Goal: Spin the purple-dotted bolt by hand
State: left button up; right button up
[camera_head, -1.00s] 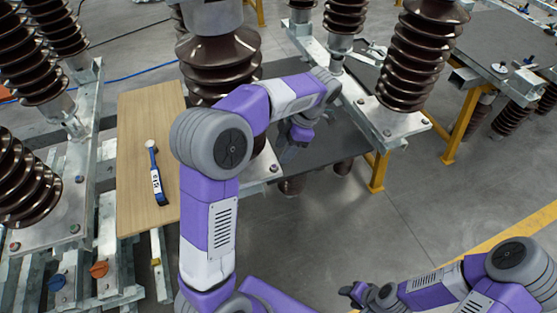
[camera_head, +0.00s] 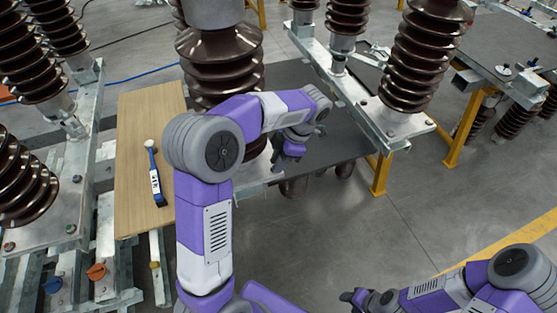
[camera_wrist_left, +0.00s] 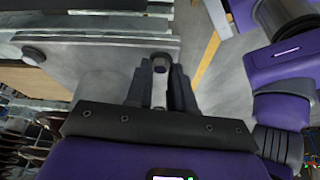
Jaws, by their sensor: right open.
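My left gripper (camera_head: 290,152) is low beside the base plate of the middle brown insulator, pointing down. In the left wrist view its two dark fingers (camera_wrist_left: 160,90) stand either side of a small bolt (camera_wrist_left: 160,65) near the plate's corner. The bolt's top looks dark, perhaps purple; its dot is too small to confirm. I cannot tell whether the fingers touch it. In the head view my left arm and gripper hide this bolt. My right gripper (camera_head: 359,299) is open and empty above the floor at the bottom.
A metal plate (camera_wrist_left: 90,75) with another dark bolt (camera_wrist_left: 33,55) lies left of the fingers. The large brown insulator (camera_head: 220,60) stands close behind my left arm. Open floor (camera_head: 400,215) lies to the right.

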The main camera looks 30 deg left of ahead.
pick_arm(q)
jog(key=shift+m, duration=0.4)
grip_shut()
jog(key=m+t, duration=0.1)
jog(key=m, duration=0.1)
jog(key=m+b, duration=0.1)
jog(key=m, duration=0.1)
jog(key=shift+s+d+t+y, duration=0.15)
jog(key=shift+s+t+y, duration=0.05)
jog(key=shift+t+y, duration=0.2)
jog(key=m+t+b, duration=0.1)
jog(key=m, duration=0.2)
jog(key=m+t+b, duration=0.1)
jog(key=m, duration=0.1)
jog(key=shift+s+m+b, duration=0.2)
jog(key=shift+m+b, duration=0.1)
jog(key=shift+m, duration=0.1)
jog(key=m+t+b, duration=0.1)
jog(key=m, duration=0.2)
jog(key=shift+s+m, duration=0.15)
jog(key=shift+m, duration=0.15)
jog(key=shift+s+m+t+h, duration=0.1)
jog(key=shift+m+t+h, duration=0.5)
jog(key=shift+m, duration=1)
jog(key=o, duration=0.9)
grip_release()
jog(key=shift+c, duration=0.2)
